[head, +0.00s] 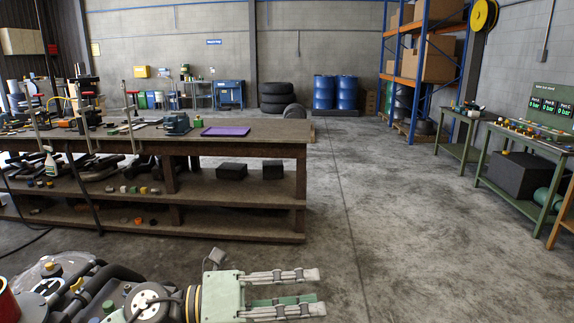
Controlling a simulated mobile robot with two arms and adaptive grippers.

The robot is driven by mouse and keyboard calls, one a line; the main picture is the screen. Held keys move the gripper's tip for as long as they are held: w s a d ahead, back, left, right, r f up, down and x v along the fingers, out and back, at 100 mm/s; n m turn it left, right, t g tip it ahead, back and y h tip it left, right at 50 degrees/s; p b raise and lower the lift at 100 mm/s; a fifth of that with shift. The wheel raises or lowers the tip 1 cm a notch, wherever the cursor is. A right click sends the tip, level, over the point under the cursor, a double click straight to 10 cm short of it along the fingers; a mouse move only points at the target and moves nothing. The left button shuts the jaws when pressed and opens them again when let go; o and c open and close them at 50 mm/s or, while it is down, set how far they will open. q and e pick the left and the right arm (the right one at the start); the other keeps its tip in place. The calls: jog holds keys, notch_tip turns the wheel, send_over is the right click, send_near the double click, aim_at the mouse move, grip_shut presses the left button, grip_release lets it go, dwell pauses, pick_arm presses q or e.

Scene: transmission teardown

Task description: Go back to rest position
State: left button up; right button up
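My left gripper (321,292) is at the bottom centre of the head view, at the end of my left arm, which comes in from the lower left. Its two fingers point right and lie apart, with bare floor showing between the tips. It holds nothing that I can see. It is in front of the wooden workbench (255,140) and apart from it in the picture. My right gripper is not in view.
The workbench bears a purple tray (225,131) and various tools, with black boxes (231,171) on its shelf. Green-framed tables (516,183) stand at the right. Blue drums (323,92) and an orange-and-blue rack (421,65) stand at the back. The concrete floor (400,230) between is clear.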

pick_arm(q)
jog(key=w+a+r+n+t+y, duration=0.1)
jog(key=w+a+r+n+t, duration=0.2)
jog(key=n+t, duration=0.55)
jog(key=w+a+r+n+t+y, duration=0.15)
jog(key=a+n+t, duration=0.25)
jog(key=n+t, duration=0.4)
jog(key=a+f+n+g+y, duration=0.2)
jog(key=a+f+n+y, duration=1.15)
jog(key=f+n, duration=0.2)
jog(key=s+a+f+n+g+y, duration=0.3)
jog(key=s+f+g, duration=0.4)
jog(key=s+f, duration=0.55)
jog(key=s+f+n+g+h, duration=0.25)
jog(key=s+f+g, duration=0.55)
jog(key=s, duration=0.6)
notch_tip(320, 180, down, 25)
jog(key=s+a+f, duration=0.2)
jog(key=s+f, duration=1.6)
jog(key=shift+s+a+g+y, duration=0.2)
jog(key=shift+a+g+y, duration=0.05)
jog(key=shift+g+y, duration=0.2)
